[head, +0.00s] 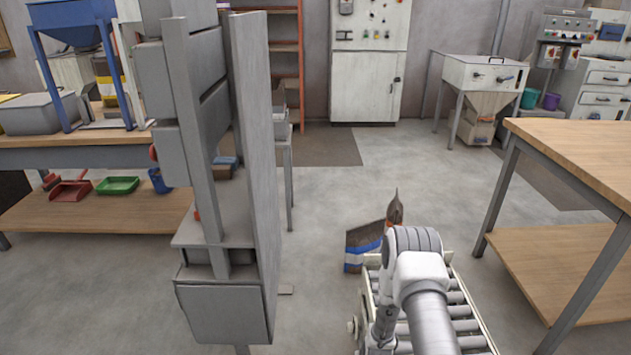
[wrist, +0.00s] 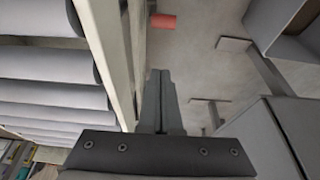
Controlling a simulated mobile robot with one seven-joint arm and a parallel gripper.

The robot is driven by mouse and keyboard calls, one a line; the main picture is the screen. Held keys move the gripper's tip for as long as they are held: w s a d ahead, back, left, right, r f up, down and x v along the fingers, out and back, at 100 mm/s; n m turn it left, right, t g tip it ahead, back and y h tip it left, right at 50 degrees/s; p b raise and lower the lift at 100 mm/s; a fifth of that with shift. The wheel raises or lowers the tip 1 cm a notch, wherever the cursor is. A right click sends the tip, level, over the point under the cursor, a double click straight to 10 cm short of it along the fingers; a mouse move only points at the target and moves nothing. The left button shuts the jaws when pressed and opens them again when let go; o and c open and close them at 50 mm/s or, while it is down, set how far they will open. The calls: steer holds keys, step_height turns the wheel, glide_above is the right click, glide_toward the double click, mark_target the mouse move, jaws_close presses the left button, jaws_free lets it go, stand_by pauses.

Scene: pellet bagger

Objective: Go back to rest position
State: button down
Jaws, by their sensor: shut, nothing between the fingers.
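My gripper (wrist: 161,88) shows in the wrist view with its two fingers together and nothing between them. It is beside the side rail (wrist: 111,45) of the roller conveyor, whose rollers (wrist: 45,92) fill the left of that view. In the head view my arm reaches over the roller conveyor (head: 468,312) at the bottom, and the fingers are not clearly seen there. A brown bag (head: 363,245) with a blue and white band stands by the conveyor's far end, partly hidden by my arm.
A tall grey machine (head: 262,180) stands left of the conveyor. A wooden-topped workbench (head: 580,150) is at right. A white cabinet (head: 368,75) stands at the back wall. The floor between is clear. A small red thing (wrist: 163,21) shows in the wrist view.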

steer(key=w+r+t, duration=0.1)
steer(key=w+r, duration=0.1)
steer(key=r, duration=1.6)
steer(key=w+r, duration=0.2)
steer(key=r, duration=1.6)
steer(key=s+a+v, duration=0.1)
steer(key=v, duration=0.9)
steer(key=s+r+t, duration=0.1)
steer(key=s+r, duration=0.6)
steer(key=s, duration=0.5)
steer(key=s+r, duration=0.7)
steer(key=s, duration=0.4)
step_height(320, 180, up, 17)
steer(key=p, duration=1.7)
steer(key=shift+a+p, duration=0.3)
steer(key=shift+a, duration=0.1)
steer(key=shift+w, duration=0.1)
